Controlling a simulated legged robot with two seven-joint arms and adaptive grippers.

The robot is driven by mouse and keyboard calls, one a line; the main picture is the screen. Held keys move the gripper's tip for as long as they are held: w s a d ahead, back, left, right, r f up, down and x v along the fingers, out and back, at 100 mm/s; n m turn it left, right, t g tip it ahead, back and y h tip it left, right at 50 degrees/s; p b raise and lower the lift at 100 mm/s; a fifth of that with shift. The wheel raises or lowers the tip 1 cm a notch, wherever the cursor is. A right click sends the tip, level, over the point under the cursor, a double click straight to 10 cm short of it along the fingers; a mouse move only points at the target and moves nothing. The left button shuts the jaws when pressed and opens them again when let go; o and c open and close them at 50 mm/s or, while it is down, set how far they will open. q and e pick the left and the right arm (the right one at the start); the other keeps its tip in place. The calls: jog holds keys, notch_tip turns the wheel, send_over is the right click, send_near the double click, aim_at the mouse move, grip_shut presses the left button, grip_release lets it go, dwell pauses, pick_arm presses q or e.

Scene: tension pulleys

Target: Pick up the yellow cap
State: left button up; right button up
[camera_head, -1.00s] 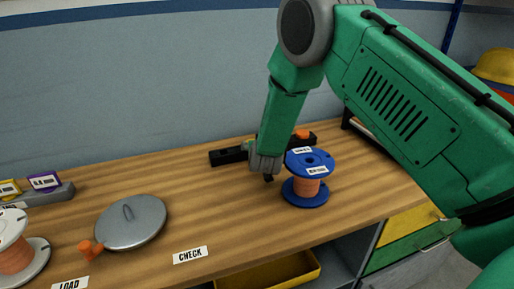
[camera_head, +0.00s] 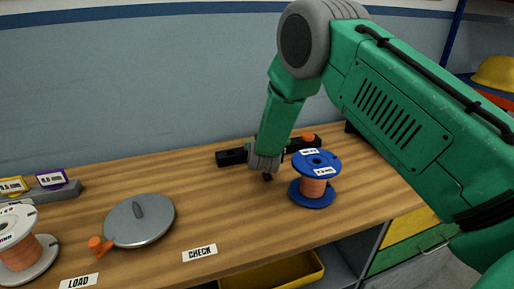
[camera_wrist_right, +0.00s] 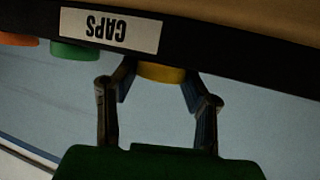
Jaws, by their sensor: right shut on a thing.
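The yellow cap (camera_wrist_right: 160,72) shows in the right wrist view, at the edge of the black rack labelled CAPS (camera_wrist_right: 200,48). My right gripper (camera_wrist_right: 158,88) has its fingers on both sides of the cap and is shut on it. In the head view the right gripper (camera_head: 266,172) reaches down at the black rack (camera_head: 232,157), left of the blue spool; the yellow cap is hidden there. I cannot tell whether the cap is clear of the rack. My left gripper is not in view.
A green cap (camera_wrist_right: 75,52) and an orange cap (camera_wrist_right: 18,40) sit along the rack. A blue spool (camera_head: 315,192) stands close right of the gripper. A grey disc (camera_head: 138,228) and a white spool (camera_head: 18,250) are at left. The middle of the wooden bench (camera_head: 215,200) is clear.

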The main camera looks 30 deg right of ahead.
jog(key=shift+a, duration=0.25)
jog(key=r, duration=0.4)
jog(key=d+r+p, duration=0.1)
jog(key=r, duration=0.4)
jog(key=shift+a+r+p, duration=0.35)
jog(key=shift+a, duration=0.05)
jog(key=shift+d+r, duration=0.1)
jog(key=shift+d, duration=0.2)
jog(key=shift+a, duration=0.1)
